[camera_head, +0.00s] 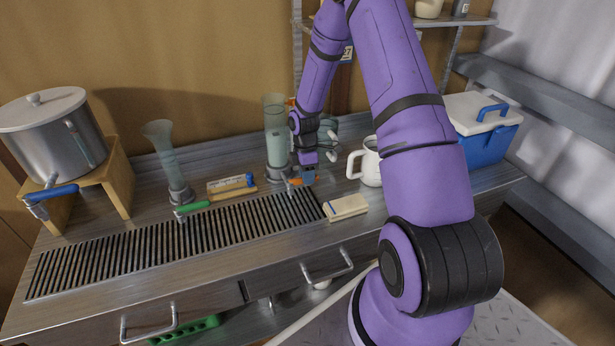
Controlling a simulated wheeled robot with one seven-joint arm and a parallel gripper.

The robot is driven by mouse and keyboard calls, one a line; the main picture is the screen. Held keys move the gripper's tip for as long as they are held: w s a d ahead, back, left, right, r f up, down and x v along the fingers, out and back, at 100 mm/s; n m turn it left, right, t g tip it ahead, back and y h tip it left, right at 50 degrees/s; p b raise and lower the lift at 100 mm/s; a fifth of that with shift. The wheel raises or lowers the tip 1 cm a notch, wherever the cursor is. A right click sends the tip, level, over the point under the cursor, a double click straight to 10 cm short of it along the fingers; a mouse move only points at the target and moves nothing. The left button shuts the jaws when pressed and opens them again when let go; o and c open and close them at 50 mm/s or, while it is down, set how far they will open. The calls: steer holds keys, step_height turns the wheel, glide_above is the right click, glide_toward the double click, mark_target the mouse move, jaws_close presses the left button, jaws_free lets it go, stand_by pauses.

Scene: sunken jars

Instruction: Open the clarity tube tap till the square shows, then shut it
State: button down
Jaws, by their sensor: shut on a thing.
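A tall clear tube (276,135) stands on the counter in front of the arm, filled with cloudy greenish liquid. It looks like the clarity tube. A tap with an orange handle (295,181) sits at its foot. My gripper (307,179) points down and is shut at this handle; the fingers hide part of it. I cannot tell how far the tap is turned. No square can be made out in the tube from here.
A slotted drain grate (180,240) runs along the counter front. A flared glass (165,160) with a green tap handle (193,207) stands left. A white mug (371,165) and a cream block (346,207) are close right of my gripper. A steel pot (60,145) is far left.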

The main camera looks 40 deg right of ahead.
steer(key=c, duration=1)
jaws_free()
steer(key=shift+o, duration=0.2)
steer(key=shift+r, duration=0.1)
step_height(320, 180, up, 7)
steer(key=w, duration=0.1)
steer(key=shift+w+d, duration=0.2)
steer(key=shift+d, duration=0.1)
steer(key=shift+r, duration=0.1)
